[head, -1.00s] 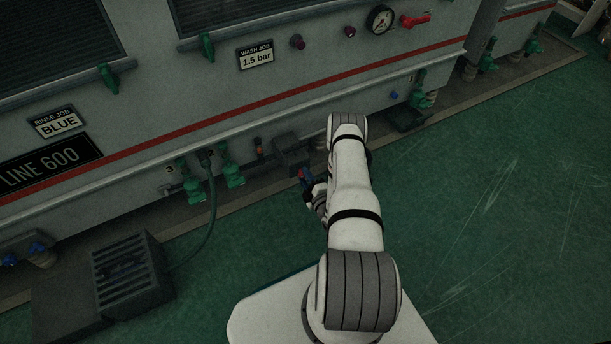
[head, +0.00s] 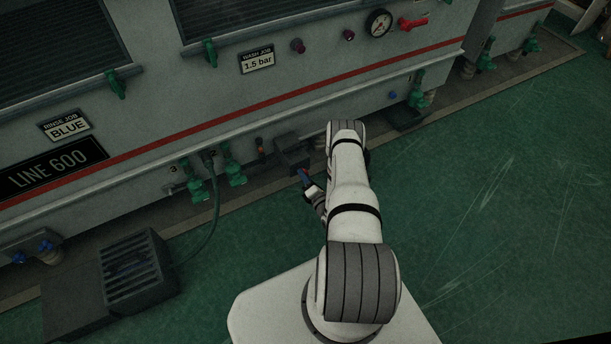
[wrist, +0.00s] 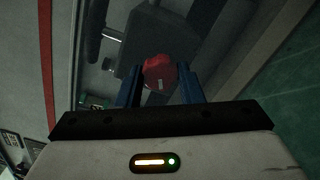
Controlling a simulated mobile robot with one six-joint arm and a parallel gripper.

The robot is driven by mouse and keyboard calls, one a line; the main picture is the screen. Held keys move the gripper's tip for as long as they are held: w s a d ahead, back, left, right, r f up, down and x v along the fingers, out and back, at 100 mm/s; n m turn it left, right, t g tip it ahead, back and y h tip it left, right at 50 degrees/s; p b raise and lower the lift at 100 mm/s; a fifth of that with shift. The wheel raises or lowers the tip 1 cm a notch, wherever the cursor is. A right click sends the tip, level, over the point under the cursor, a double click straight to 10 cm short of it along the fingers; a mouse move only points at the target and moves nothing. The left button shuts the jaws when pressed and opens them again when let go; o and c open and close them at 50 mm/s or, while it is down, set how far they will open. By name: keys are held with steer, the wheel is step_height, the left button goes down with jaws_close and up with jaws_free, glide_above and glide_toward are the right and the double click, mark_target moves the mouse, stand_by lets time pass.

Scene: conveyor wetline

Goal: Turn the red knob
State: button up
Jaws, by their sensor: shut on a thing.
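The red knob (wrist: 158,74) sits on a dark grey box (wrist: 150,40) and shows between the two blue fingers of my gripper (wrist: 161,90) in the wrist view. A finger stands at each side of the knob, and the gripper is shut on it. A pale mark shows on the knob's face. In the head view my gripper (head: 306,179) is low at the machine's base, in front of the dark box (head: 291,150). Only a small bit of red shows there, and my arm hides part of the area.
Green valves (head: 235,173) and a hose (head: 213,225) stand left of the box. A dark vented unit (head: 135,270) lies on the floor at left. A red lever (head: 413,23) is beside the gauge (head: 379,22), high up. The green floor at right is clear.

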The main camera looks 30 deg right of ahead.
steer(key=shift+s+f+n, duration=0.1)
steer(key=shift+n, duration=0.3)
steer(key=o, duration=1)
steer(key=shift+c, duration=0.2)
